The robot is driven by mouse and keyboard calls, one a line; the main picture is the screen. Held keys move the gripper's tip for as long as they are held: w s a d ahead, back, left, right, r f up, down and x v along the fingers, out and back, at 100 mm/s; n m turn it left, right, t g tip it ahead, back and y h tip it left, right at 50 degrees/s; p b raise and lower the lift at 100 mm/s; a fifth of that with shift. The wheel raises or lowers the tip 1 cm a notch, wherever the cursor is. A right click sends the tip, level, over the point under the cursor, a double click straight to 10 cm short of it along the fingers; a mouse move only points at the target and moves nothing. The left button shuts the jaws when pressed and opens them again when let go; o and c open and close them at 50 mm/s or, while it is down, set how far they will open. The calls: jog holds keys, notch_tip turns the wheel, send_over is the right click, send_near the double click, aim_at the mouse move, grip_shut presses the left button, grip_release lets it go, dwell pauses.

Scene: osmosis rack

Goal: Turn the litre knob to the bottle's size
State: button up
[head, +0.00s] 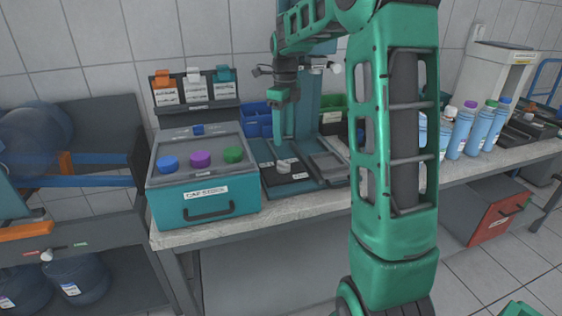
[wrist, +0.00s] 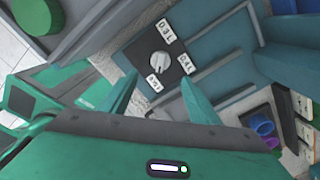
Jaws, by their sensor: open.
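The litre knob (wrist: 159,63) is a round pale grey knob with a raised ridge, on a dark panel (wrist: 142,48) in the wrist view. White labels surround it: one appears to read 0.3 L (wrist: 165,30), one 0.4 L (wrist: 187,62), and a third (wrist: 153,83) is too small to read surely. I cannot tell which label the ridge points at. The knob also shows on the bench in the head view (head: 284,165). My gripper (wrist: 160,84) is open and empty, its fingertips apart from the knob. Blue bottles (head: 462,131) with coloured caps stand at right; their sizes are unreadable.
A teal column (head: 304,105) rises behind the panel. My arm hides part of the bench's right side.

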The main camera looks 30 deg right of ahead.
aim_at(283, 162)
notch_tip(283, 162, down, 11)
jog(key=shift+w+r, duration=0.1)
jog(key=shift+w, duration=0.05)
dwell(0.4)
jog(key=c, duration=1.1)
